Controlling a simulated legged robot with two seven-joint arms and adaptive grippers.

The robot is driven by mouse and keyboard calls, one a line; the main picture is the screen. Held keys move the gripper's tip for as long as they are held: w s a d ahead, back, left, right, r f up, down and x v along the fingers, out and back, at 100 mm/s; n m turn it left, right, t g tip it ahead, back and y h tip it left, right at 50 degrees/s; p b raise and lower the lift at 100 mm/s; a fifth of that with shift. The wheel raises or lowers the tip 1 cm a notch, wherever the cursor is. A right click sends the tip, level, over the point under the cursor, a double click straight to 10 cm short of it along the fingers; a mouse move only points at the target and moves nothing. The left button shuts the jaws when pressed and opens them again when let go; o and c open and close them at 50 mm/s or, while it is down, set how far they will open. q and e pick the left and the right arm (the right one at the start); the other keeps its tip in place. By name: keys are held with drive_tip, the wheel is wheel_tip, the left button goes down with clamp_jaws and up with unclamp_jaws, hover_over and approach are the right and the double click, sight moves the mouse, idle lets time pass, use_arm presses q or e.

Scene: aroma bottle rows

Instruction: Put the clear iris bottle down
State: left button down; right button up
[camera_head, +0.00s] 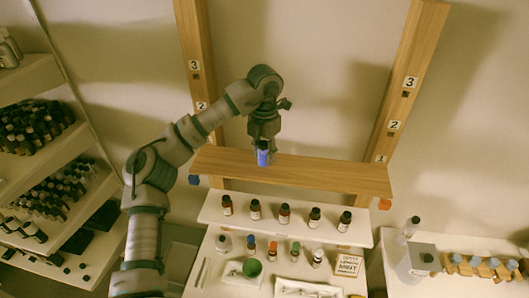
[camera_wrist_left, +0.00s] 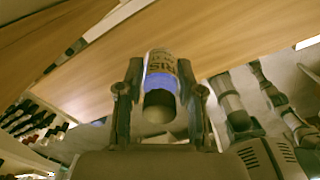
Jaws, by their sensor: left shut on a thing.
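The clear iris bottle (camera_head: 263,154) has blue in it and a dark cap. It also shows in the left wrist view (camera_wrist_left: 161,75) with part of its IRIS label readable. My left gripper (camera_head: 264,138) is shut on it near the cap, with one finger on each side. The bottle is upright in front of or over the left part of the wooden shelf board (camera_head: 330,178). I cannot tell if its base touches the board. My right gripper is not in view.
A white shelf below holds a row of dark bottles (camera_head: 284,215). Smaller bottles, a green cup (camera_head: 252,268) and a sign (camera_head: 347,265) stand on the counter under it. Two numbered wooden posts (camera_head: 405,90) flank the board. The board's right part is bare.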

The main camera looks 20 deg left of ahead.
use_arm(q)
drive_tip(key=shift+a, duration=0.45)
drive_tip(key=c, duration=0.9)
unclamp_jaws()
drive_tip(key=shift+a, duration=0.15)
drive_tip(key=shift+o, duration=0.9)
drive_tip(key=shift+s+a, duration=0.1)
drive_tip(key=shift+d+r, duration=0.25)
drive_tip(key=shift+d, duration=0.2)
drive_tip(key=r+p, duration=0.1)
drive_tip(key=r, duration=0.4)
drive_tip(key=r+p, duration=0.2)
drive_tip(key=r, duration=0.4)
drive_tip(key=shift+a+r, duration=0.2)
drive_tip(key=shift+r, duration=0.05)
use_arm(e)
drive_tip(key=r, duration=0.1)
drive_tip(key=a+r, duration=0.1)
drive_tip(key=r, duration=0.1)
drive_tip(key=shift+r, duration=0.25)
use_arm(q)
drive_tip(key=shift+d, duration=0.15)
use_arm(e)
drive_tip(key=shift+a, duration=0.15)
use_arm(q)
drive_tip(key=shift+f, duration=0.1)
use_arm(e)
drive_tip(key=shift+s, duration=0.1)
